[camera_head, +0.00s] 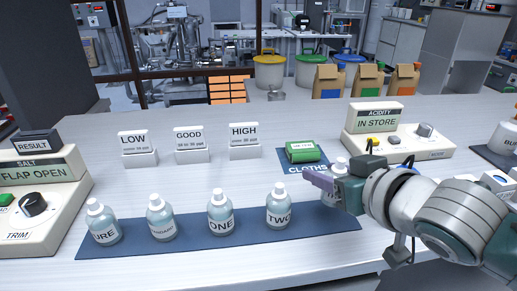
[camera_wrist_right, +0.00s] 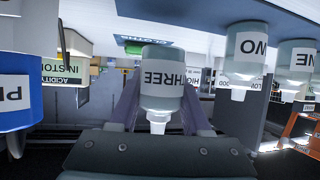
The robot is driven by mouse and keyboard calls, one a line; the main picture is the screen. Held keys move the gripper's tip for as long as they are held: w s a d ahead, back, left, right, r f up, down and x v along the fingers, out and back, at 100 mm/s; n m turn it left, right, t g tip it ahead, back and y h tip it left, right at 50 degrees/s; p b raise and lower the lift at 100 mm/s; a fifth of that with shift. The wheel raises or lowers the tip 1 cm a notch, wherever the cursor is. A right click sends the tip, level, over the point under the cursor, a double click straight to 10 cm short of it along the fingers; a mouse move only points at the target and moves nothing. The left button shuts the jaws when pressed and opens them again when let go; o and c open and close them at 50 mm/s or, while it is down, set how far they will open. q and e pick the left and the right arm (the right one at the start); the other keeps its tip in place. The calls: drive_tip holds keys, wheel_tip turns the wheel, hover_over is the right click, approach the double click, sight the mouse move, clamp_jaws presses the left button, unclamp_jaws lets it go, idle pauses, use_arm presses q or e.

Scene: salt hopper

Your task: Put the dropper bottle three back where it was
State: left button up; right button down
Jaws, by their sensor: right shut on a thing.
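Dropper bottle three (camera_wrist_right: 162,78), pale with a white cap and a "THREE" label, is between the fingers of my right gripper (camera_head: 326,186) in the right wrist view, which appears upside down. In the head view, only the bottle's upper part (camera_head: 341,166) shows behind the gripper, by the right end of the blue mat (camera_head: 345,219). Its base is hidden there, so I cannot tell its exact height. Bottle two (camera_head: 279,207), bottle one (camera_head: 220,214) and two more labelled bottles stand in a row on the mat. My left gripper is not in view.
A green cloth pack (camera_head: 301,152) lies on a small blue mat behind the gripper. The acidity box (camera_head: 373,121) stands at the back right, the salt box (camera_head: 38,196) at the left. LOW, GOOD and HIGH cards (camera_head: 190,143) stand behind. Bare table lies between the cards and bottles.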

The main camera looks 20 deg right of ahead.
sight(321, 204)
drive_tip(key=shift+f+b, duration=0.5)
drive_tip(key=shift+f, duration=1.15)
drive_tip(key=shift+f, duration=0.2)
drive_tip(key=shift+c, duration=1.8)
unclamp_jaws()
drive_tip(key=shift+r, duration=0.15)
